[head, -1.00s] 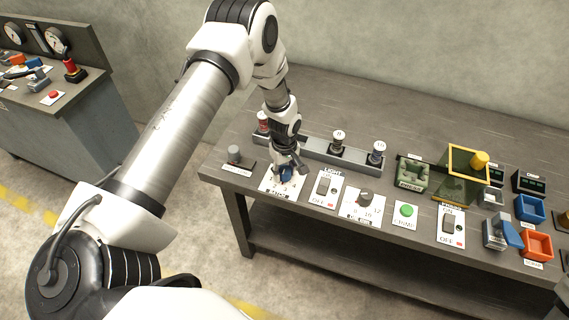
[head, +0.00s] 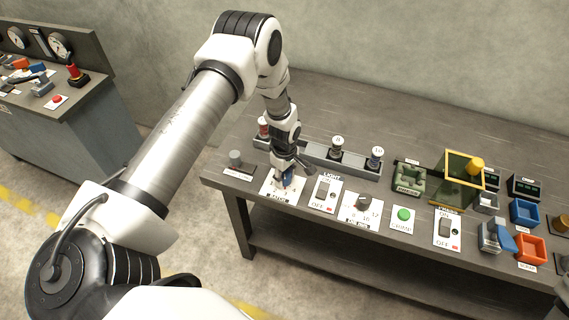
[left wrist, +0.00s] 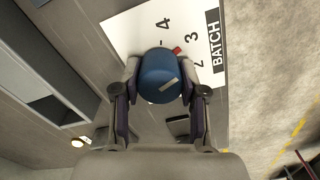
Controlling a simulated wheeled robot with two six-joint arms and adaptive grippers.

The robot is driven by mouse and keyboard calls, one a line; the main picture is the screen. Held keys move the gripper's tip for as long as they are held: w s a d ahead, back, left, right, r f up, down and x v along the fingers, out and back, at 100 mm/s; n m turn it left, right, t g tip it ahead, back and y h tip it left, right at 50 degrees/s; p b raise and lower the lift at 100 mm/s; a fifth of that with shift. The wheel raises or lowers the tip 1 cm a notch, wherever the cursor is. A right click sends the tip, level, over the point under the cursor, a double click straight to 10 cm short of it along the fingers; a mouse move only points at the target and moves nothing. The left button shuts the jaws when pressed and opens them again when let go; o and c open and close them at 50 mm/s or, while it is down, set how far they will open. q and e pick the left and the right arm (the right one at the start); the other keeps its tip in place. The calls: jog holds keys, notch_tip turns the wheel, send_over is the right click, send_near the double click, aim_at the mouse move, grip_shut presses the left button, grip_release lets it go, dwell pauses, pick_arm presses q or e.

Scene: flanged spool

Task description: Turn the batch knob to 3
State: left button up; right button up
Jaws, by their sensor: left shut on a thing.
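The blue batch knob (left wrist: 158,72) stands on a white plate (left wrist: 120,32) lettered BATCH with printed numbers. My left gripper (left wrist: 158,90) is shut on the knob, one finger on each side. A red mark (left wrist: 177,50) shows at the knob's edge, facing close to the 3. A short pale bar lies on the knob's top. The 4 and the 2 also show; the rest of the scale is hidden. In the head view the knob (head: 287,178) is partly covered by my left gripper (head: 287,174).
Right of the batch plate are a LIGHT switch (head: 323,190), a grey knob (head: 363,202) and a green button (head: 403,214). A grey peg (head: 235,158) stands to the left.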

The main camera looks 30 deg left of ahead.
aim_at(285, 174)
pick_arm(q)
jog(key=o, duration=1.1)
jog(key=shift+o, duration=0.2)
notch_tip(285, 174, up, 12)
